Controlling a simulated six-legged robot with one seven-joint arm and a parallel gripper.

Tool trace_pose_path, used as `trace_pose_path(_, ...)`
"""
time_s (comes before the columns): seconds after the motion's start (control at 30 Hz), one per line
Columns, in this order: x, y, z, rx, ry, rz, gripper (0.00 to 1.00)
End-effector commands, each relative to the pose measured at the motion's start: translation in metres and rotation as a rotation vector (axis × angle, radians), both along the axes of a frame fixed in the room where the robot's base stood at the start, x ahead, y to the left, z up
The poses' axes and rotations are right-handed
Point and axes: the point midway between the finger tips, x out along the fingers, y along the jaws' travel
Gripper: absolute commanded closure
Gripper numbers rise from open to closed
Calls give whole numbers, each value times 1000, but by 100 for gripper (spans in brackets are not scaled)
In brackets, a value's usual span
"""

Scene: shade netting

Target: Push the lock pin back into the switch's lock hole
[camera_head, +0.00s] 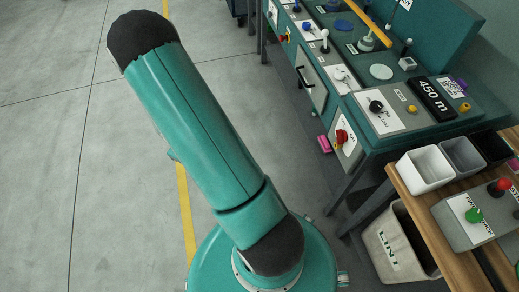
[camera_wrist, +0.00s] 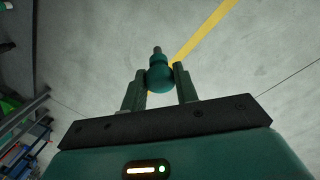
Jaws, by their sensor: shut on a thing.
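In the wrist view my gripper (camera_wrist: 161,70) is shut on a teal, ball-headed piece (camera_wrist: 160,79) with a short dark stem pointing away from me. It looks like the lock pin, held above the floor and clear of any surface. In the head view a red rotary switch (camera_head: 341,136) sits on a white plate on the machine's front. A black rotary knob (camera_head: 376,106) sits on a white plate on the panel above. I cannot tell which one is the task's switch, and no lock hole can be made out. My gripper is outside the head view.
A teal machine bench (camera_head: 408,127) with knobs and a "450 m" display (camera_head: 432,98) runs along the right. A wooden table (camera_head: 408,200) carries a white bin (camera_head: 424,169) and a grey button box (camera_head: 473,219). A lint bin (camera_head: 390,245) stands below. The floor at left is clear.

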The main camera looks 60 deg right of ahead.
Motion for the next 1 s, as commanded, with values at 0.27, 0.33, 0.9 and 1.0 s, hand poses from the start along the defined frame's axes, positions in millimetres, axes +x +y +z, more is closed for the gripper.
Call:
trace_pose_path(0.27,-101,-107,-35,-87,390,154,100)
trace_pose_path(0.33,-130,-132,-41,-125,499,203,100)
trace_pose_path(0.9,-318,-270,-74,-507,1069,525,100)
trace_pose_path(1.0,-323,-275,-76,-525,1079,536,100)
